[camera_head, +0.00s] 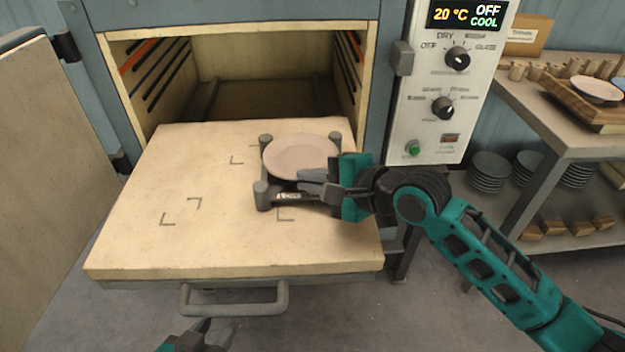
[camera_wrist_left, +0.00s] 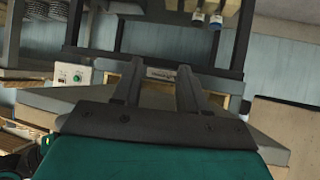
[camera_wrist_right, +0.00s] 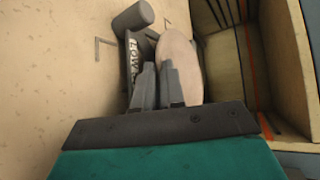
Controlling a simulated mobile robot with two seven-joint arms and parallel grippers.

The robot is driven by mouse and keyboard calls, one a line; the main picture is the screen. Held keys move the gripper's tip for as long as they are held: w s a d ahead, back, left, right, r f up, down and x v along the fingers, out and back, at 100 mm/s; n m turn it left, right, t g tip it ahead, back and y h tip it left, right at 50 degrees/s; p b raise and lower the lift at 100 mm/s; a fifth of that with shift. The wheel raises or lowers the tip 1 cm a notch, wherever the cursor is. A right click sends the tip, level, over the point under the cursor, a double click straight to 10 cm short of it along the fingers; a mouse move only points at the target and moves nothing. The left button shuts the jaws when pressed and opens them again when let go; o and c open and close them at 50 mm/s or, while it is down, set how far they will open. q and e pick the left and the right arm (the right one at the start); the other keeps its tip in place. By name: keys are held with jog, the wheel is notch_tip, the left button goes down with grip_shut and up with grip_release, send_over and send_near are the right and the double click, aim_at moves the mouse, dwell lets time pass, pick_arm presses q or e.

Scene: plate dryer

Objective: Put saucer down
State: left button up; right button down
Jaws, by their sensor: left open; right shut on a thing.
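The saucer (camera_head: 300,157) is a round pale pinkish-beige dish, level among the posts of a grey stand (camera_head: 262,190) on the pulled-out shelf. My right gripper (camera_head: 318,184) is shut on the saucer's near right rim, just above the stand's front bar. The right wrist view shows the saucer (camera_wrist_right: 181,62) edge-on at the fingertips (camera_wrist_right: 158,72), with the lettered stand (camera_wrist_right: 133,60) close beside it. Whether the saucer's underside touches the stand is hidden. My left gripper (camera_head: 212,337) is open and empty, low in front of the shelf.
The shelf (camera_head: 140,225) has dark corner marks and bare room on its left. The dryer chamber (camera_head: 250,98) is open behind it. A handle (camera_head: 235,308) juts from the front. A control panel (camera_head: 450,95) and a side table (camera_head: 545,120) with pottery stand right.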

pick_arm(q)
jog(key=shift+a+f, duration=0.1)
jog(key=shift+a, duration=0.1)
pick_arm(e)
jog(key=c, duration=1.2)
grip_release()
pick_arm(q)
jog(key=shift+s+a+r+p, duration=0.25)
jog(key=shift+a+r+p, duration=0.1)
jog(key=shift+p, duration=0.6)
pick_arm(e)
jog(key=shift+v, duration=6)
jog(key=shift+w, duration=0.1)
